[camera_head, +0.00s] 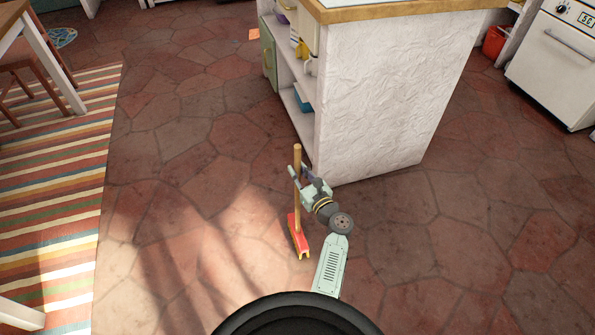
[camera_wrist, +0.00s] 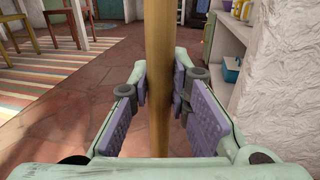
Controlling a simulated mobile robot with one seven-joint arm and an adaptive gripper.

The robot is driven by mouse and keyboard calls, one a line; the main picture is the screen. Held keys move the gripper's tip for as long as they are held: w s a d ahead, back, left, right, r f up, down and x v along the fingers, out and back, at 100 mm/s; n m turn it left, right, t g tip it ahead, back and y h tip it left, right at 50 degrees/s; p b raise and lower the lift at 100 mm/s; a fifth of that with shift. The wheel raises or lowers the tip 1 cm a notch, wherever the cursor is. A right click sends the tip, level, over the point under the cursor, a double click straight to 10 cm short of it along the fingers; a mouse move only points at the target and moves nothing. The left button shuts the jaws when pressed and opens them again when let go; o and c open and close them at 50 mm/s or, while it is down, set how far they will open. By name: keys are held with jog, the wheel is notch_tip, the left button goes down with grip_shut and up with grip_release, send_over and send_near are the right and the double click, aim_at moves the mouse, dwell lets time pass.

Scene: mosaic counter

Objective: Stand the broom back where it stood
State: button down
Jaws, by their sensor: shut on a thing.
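The broom has a wooden handle and a red and yellow head. In the head view the broom (camera_head: 297,190) stands about upright, its head low over or on the stone floor; I cannot tell if it touches. My gripper (camera_head: 297,172) is shut around the handle at its upper part, just left of the white counter's corner. In the wrist view the handle (camera_wrist: 162,60) runs vertically between the purple pads of my gripper (camera_wrist: 161,88). The broom head is out of the wrist view.
The white counter (camera_head: 385,95) with open shelves stands close behind and right of the broom. A striped rug (camera_head: 55,190) lies on the left, with a wooden chair (camera_head: 30,80) and a table. A white stove (camera_head: 555,65) is at the far right. The floor between rug and counter is clear.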

jog(key=shift+f, duration=0.15)
jog(key=c, duration=1.5)
grip_release()
jog(key=shift+r, duration=0.2)
jog(key=b+v, duration=0.1)
jog(key=v, duration=1.1)
